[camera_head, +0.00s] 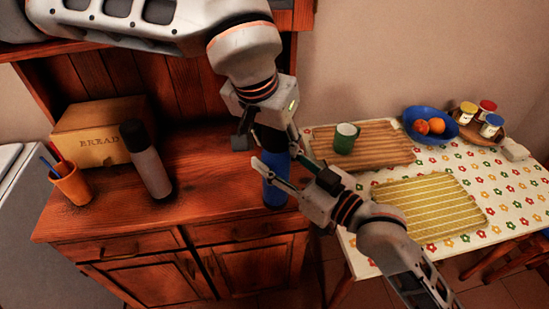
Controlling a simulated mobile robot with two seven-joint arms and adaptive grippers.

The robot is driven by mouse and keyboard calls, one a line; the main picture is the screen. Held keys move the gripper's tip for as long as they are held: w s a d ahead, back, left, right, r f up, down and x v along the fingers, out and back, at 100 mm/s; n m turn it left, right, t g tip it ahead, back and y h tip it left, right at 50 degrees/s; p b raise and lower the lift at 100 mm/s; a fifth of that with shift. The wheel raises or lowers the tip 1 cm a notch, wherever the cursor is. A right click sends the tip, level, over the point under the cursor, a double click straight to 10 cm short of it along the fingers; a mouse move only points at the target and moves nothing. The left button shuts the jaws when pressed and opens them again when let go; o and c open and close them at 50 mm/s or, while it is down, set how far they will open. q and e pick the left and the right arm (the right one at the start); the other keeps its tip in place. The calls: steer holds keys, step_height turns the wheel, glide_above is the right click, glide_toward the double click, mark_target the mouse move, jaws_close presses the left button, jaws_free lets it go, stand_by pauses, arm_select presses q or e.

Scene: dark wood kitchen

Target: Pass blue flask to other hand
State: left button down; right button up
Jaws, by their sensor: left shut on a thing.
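The blue flask (275,190) is upright at the front right of the dark wood cabinet top. Its dark upper end is between the fingers of my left gripper (268,137), which comes down from above and is shut on it. My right gripper (275,152) comes in from the lower right. Its fingers are spread, with one finger crossing in front of the flask's blue body and the other towards its far right side. I cannot tell whether they touch it, or whether the flask's base rests on the wood.
A grey flask with black cap (149,170), a bread box (92,145) and an orange cup (73,186) stand left on the cabinet. The table at right holds a green mug (345,139), a wooden board (387,151), a yellow mat (430,210), a blue fruit bowl (449,131) and jars (491,126).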

arm_select(q)
steer(key=shift+w+d+r, duration=0.1)
arm_select(e)
steer(key=shift+s+a, duration=0.1)
steer(key=shift+s, duration=0.05)
steer(key=c, duration=0.6)
arm_select(q)
steer(key=c, duration=1.1)
jaws_free()
arm_select(e)
steer(key=shift+r, duration=0.15)
